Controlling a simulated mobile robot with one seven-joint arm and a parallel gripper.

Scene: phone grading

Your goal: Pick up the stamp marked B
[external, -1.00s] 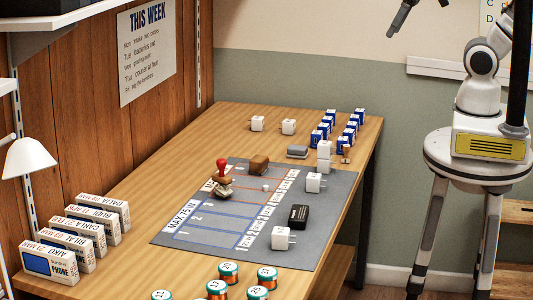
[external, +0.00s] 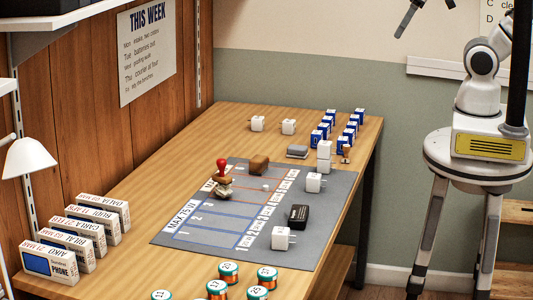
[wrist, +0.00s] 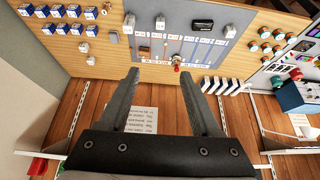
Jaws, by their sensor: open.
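A stamp with a red knob handle (external: 222,175) stands on the grey mat (external: 190,253), near the mat's left edge. It also shows in the wrist view (wrist: 176,62), just beyond the fingertips and right of their middle. A brown block (external: 259,165) lies behind it on the mat; it shows in the wrist view too (wrist: 144,52). I cannot read a letter B on either one. My gripper (wrist: 161,73) is open and empty, its two fingers spread. In the external view my gripper (external: 402,34) is high at the top, well away from the table and partly cut off.
White cube plugs (external: 314,183) and a black block (external: 299,216) are on the mat's right side. Several blue-and-white boxes (external: 352,128) stand at the back right. Phone boxes (external: 50,263) line the left edge. Copper-coloured spools (external: 257,293) are at the front.

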